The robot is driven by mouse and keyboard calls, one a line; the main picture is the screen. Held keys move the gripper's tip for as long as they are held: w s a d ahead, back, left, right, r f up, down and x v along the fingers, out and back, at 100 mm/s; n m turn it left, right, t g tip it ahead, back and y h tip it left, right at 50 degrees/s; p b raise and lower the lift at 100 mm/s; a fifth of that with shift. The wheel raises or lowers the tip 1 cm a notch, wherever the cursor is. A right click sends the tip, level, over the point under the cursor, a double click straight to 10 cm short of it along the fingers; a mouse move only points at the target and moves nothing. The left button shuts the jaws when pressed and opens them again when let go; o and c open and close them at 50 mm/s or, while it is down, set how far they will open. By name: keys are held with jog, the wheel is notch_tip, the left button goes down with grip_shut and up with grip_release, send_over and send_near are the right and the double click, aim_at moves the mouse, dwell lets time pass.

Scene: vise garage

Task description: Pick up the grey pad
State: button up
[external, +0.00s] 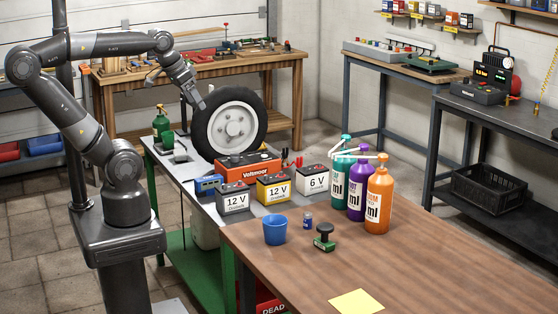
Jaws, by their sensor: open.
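I cannot make out a grey pad for certain in the external view. A small pale piece (180,157) lies on the grey bench below the green bottle, too small to identify. My gripper (201,106) points down at the upper left edge of the upright wheel (231,129). It is open, and I see nothing held in it. Whether it touches the tyre I cannot tell. The bench surface behind the wheel is hidden.
A red Voltmoor unit (248,167), a blue vise (208,185) and several batteries crowd the grey bench. Pump bottles (379,200), a blue cup (275,230), a black-handled stamp (324,238) and a yellow sheet (356,301) are on the wooden table. Its front is mostly clear.

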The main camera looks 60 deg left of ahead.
jog(key=w+a+r+n+y, duration=0.1)
jog(key=w+a+r+n, duration=0.4)
jog(key=w+a, duration=0.5)
jog(key=n+g+y, duration=0.3)
jog(key=n+g, duration=0.2)
jog(key=n, duration=0.5)
send_over(180, 152)
jog(key=d, duration=0.1)
notch_tip(180, 152, down, 40)
jog(key=shift+s, duration=0.15)
jog(key=x, duration=0.4)
jog(key=shift+d+f, duration=0.35)
jog(key=shift+a+f, duration=0.25)
jog(key=shift+f, duration=0.25)
